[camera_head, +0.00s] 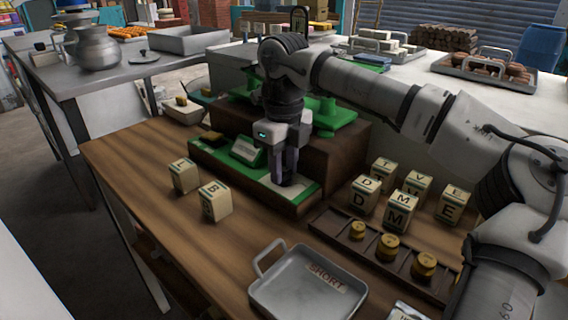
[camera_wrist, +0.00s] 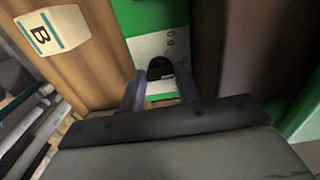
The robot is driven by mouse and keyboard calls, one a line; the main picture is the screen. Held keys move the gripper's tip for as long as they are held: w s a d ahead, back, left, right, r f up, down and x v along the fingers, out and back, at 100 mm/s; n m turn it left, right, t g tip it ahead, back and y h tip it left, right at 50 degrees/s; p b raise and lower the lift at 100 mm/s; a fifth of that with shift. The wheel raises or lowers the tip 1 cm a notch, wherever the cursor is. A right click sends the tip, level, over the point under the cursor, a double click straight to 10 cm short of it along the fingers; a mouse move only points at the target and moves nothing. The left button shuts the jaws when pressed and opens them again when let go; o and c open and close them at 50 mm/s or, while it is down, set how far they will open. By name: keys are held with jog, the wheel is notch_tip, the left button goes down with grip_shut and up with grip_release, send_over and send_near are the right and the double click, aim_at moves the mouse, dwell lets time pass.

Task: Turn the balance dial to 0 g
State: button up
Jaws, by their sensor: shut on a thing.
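The balance (camera_head: 338,150) is a brown block with green parts on the wooden table, with a green base strip (camera_head: 215,158) along its front. My gripper (camera_head: 284,178) points down over the right end of this strip, at a white plate (camera_head: 303,193). In the wrist view the dark dial (camera_wrist: 160,68) shows between the fingers of my gripper (camera_wrist: 160,88), which are shut on it. The dial's white plate (camera_wrist: 146,48) carries small dark marks, too small to read surely. In the head view the fingers mostly hide the dial.
Letter blocks L (camera_head: 184,176) and B (camera_head: 215,201) stand left of my gripper; several more stand to the right. A rack (camera_head: 330,228) of brass weights and a metal tray (camera_head: 300,293) labelled SHORT lie in front. Table space left of the tray is free.

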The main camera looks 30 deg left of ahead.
aim_at(284, 172)
jog(key=shift+r, duration=0.1)
jog(key=shift+n+p, duration=0.75)
jog(key=shift+n, duration=0.45)
jog(key=n+p, duration=0.1)
jog(key=n, duration=0.2)
jog(key=shift+n, duration=0.3)
jog(key=n+p, duration=0.1)
jog(key=n, duration=0.4)
jog(key=shift+s+p, duration=0.1)
jog(key=shift+p, duration=0.3)
jog(key=shift+n, duration=0.4)
jog(key=o, duration=0.7)
notch_tip(284, 172, up, 14)
jog(key=shift+b, duration=0.3)
